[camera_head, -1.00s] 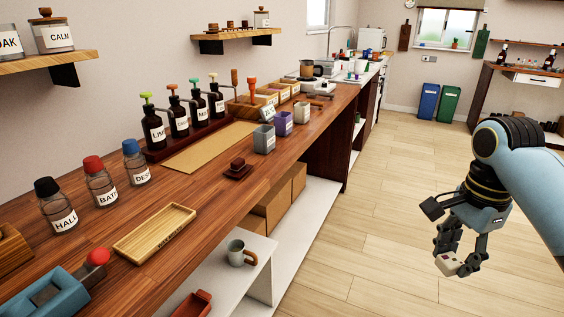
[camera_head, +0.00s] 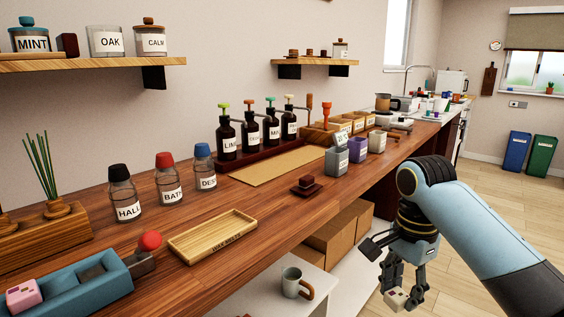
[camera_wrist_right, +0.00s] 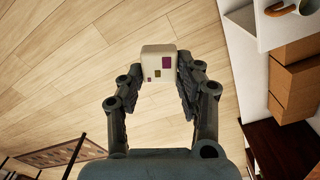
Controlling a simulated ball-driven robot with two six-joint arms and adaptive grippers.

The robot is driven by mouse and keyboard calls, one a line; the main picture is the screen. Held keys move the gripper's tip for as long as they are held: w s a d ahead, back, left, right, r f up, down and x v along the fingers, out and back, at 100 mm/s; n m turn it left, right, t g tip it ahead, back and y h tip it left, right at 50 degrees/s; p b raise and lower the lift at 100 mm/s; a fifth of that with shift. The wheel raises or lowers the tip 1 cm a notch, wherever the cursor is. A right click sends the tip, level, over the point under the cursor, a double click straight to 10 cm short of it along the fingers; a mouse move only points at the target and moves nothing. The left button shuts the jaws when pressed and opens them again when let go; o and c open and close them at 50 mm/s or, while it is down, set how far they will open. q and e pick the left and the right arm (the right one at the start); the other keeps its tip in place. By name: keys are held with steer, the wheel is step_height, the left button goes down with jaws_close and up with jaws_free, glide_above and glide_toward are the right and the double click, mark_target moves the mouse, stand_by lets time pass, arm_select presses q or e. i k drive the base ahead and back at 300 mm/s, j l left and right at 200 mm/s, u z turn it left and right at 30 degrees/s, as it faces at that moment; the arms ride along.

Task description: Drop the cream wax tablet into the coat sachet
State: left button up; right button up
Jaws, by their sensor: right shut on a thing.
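My right gripper (camera_head: 402,291) is shut on the cream wax tablet (camera_head: 396,299), a small pale block, in front of the counter over the floor. In the right wrist view the cream wax tablet (camera_wrist_right: 158,64) sits between the fingertips of the right gripper (camera_wrist_right: 158,82), with purple and brown patches on its face. On the counter stand three small open sachets: a grey one (camera_head: 336,162), a purple one (camera_head: 358,150) and a cream one (camera_head: 377,143). Their labels are too small to read, so I cannot tell which is the coat sachet. My left gripper is not in view.
A wooden tray (camera_head: 213,238) lies near the counter's front edge, with a dark red stamp-like block (camera_head: 306,188) farther along. Labelled jars (camera_head: 171,180) and pump bottles (camera_head: 250,134) stand behind. A mug (camera_head: 293,284) sits on the lower shelf. Open floor lies right of the counter.

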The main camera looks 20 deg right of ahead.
mark_target(335, 174)
steer(key=l+u, duration=0.3)
steer(key=l, duration=0.3)
steer(key=l+u, duration=0.3)
steer(key=l, duration=0.35)
steer(key=k+l+u, duration=0.1)
steer(key=l+u, duration=0.25)
steer(key=l, duration=0.25)
